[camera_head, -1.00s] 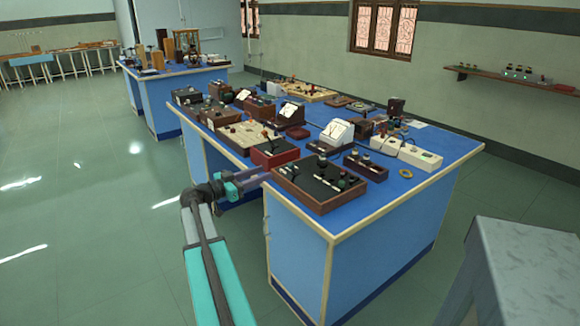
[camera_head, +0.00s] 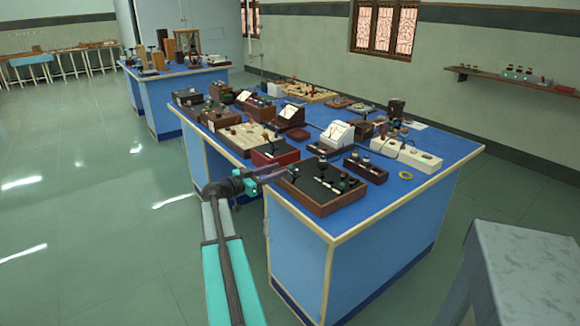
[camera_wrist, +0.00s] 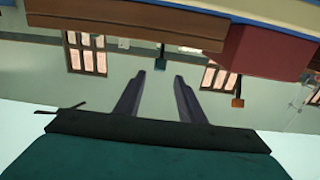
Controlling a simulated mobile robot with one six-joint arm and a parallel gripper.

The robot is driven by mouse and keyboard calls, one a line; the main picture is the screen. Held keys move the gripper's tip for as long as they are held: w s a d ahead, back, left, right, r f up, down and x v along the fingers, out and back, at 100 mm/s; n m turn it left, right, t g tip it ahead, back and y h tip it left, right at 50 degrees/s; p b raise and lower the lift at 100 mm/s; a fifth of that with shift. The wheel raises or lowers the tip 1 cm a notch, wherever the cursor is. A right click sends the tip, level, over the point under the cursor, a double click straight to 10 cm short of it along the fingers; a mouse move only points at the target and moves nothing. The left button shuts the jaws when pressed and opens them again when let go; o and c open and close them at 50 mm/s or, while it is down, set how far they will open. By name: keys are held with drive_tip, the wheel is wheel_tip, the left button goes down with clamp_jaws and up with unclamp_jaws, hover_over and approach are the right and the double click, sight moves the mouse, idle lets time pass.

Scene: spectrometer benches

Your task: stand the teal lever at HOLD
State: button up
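The teal lever (camera_wrist: 160,60) shows in the wrist view, where the bench appears upside down. It sticks out from a brown wooden box (camera_wrist: 125,25). My gripper (camera_wrist: 159,75) is open and empty, and the lever lies in line with the gap between its two fingers, apparently beyond the tips. In the head view my gripper (camera_head: 282,173) is at the left edge of the dark wooden box (camera_head: 330,206) with the black top. Which of the small dark knobs there is the teal lever I cannot tell. The HOLD marking is not readable.
A red box (camera_head: 277,154) stands beside the dark wooden box; its orange-tipped lever (camera_wrist: 238,101) shows in the wrist view. Meters, a white power strip (camera_head: 407,154) and other instruments crowd the blue bench (camera_head: 400,184). A grey stool (camera_head: 525,255) stands front right. Floor at left is clear.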

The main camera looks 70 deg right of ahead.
sight(291, 165)
drive_tip(key=shift+p+x, duration=0.5)
drive_tip(key=shift+x, duration=3)
drive_tip(key=shift+r, duration=0.1)
clamp_jaws()
